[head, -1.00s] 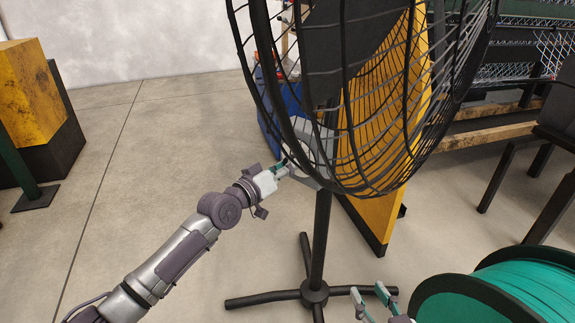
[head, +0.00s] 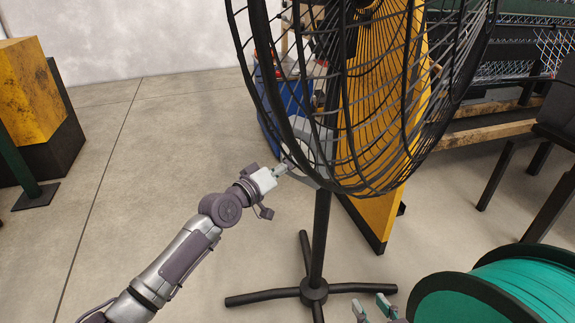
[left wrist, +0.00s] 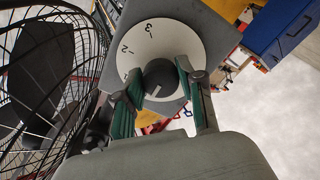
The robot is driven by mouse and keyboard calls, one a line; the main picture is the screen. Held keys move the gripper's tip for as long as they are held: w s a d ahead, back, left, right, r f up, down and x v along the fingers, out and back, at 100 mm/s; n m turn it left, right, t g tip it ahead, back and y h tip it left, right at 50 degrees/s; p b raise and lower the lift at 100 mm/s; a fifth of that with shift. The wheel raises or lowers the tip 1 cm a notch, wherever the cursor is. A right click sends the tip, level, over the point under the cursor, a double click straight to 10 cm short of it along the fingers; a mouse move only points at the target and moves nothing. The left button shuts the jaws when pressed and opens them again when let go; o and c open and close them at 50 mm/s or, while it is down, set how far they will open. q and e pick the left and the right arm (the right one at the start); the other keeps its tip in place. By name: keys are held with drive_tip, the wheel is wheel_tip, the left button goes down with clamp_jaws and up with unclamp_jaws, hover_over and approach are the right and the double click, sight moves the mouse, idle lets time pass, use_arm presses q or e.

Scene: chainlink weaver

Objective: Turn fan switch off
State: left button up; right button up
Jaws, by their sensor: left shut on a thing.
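The black floor fan (head: 320,240) stands on a pole with a splayed foot, its wire cage tall in the head view. In the left wrist view its switch is a dark round knob (left wrist: 161,76) on a white dial (left wrist: 150,40) marked 3 and 2. A pale line on the knob points toward the lower edge. My left gripper (head: 281,169) is at the grey housing behind the cage; its green-padded fingers are shut on the knob from both sides. My right gripper (head: 371,305) is open and empty at the bottom of the head view.
A green spool (head: 535,283) with black flanges stands at lower right. A yellow panel (head: 372,222) is behind the fan, with a blue container (head: 288,108) beside it. A yellow-and-black block (head: 30,95) stands at left. The floor between is clear.

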use_arm(q)
drive_tip(key=o, duration=1.1)
drive_tip(key=shift+o, duration=0.2)
drive_tip(key=shift+a, duration=0.1)
drive_tip(key=v, duration=1.2)
